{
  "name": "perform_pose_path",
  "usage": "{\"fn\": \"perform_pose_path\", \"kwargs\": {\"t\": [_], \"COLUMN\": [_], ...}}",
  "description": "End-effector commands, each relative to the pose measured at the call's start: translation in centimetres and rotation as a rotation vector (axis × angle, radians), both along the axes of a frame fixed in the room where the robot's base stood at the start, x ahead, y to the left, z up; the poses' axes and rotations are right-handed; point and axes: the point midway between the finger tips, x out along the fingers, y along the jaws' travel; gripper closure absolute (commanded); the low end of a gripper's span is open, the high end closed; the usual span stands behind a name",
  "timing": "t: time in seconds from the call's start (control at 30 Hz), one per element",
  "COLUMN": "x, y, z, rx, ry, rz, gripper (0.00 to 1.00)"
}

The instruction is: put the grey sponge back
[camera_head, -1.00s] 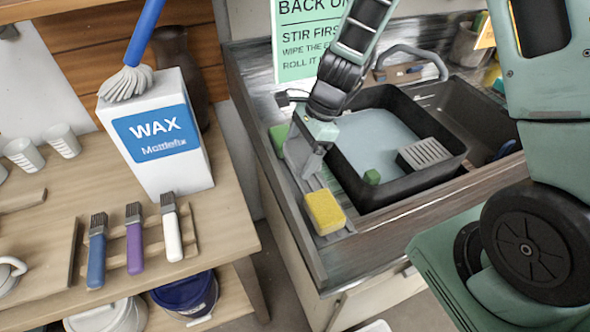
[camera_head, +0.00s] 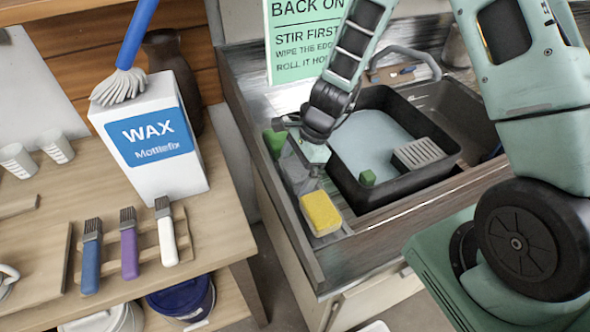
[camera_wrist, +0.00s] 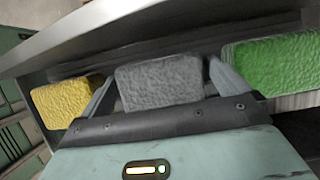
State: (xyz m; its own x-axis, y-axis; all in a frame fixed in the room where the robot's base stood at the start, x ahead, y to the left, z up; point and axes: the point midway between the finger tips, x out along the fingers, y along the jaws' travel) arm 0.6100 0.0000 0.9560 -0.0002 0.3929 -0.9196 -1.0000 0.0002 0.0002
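The grey sponge (camera_wrist: 160,84) is between the two fingers of my gripper (camera_wrist: 163,75) in the wrist view, with a fingertip against each side. It lies in line between a yellow sponge (camera_wrist: 66,100) on the left and a green sponge (camera_wrist: 270,65) on the right. In the head view my gripper (camera_head: 306,176) is low over the narrow sponge tray (camera_head: 346,231) along the sink's left edge. The yellow sponge (camera_head: 321,213) is at the tray's near end and the green sponge (camera_head: 275,143) at its far end. The grey sponge is hard to make out there.
A black tub (camera_head: 405,190) of pale liquid, with a grey ribbed piece (camera_head: 425,153) and small green block (camera_head: 367,178), stands right of the tray. A wax box (camera_head: 155,140) and several brushes (camera_head: 129,245) are on the left table. A floor gap separates table and sink.

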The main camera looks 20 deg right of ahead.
Motion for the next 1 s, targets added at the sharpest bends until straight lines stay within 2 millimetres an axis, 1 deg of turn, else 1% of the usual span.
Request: {"fn": "perform_pose_path", "kwargs": {"t": [0.17,0.33,0.47,0.7,0.83,1.0], "x": [0.0,0.1,0.2,0.1,0.1,-0.1], "y": [0.0,-0.3,-1.2,-3.2,-4.0,-4.4], "z": [0.1,1.2,3.4,8.0,9.9,11.3], "rx": [0.000,-0.001,-0.002,-0.001,-0.001,-0.001], "ry": [0.000,-0.004,-0.007,-0.006,-0.004,-0.005], "rz": [0.000,0.000,0.000,0.001,0.000,0.013], "gripper": [0.00,0.00,0.00,0.00,0.00,0.00]}}
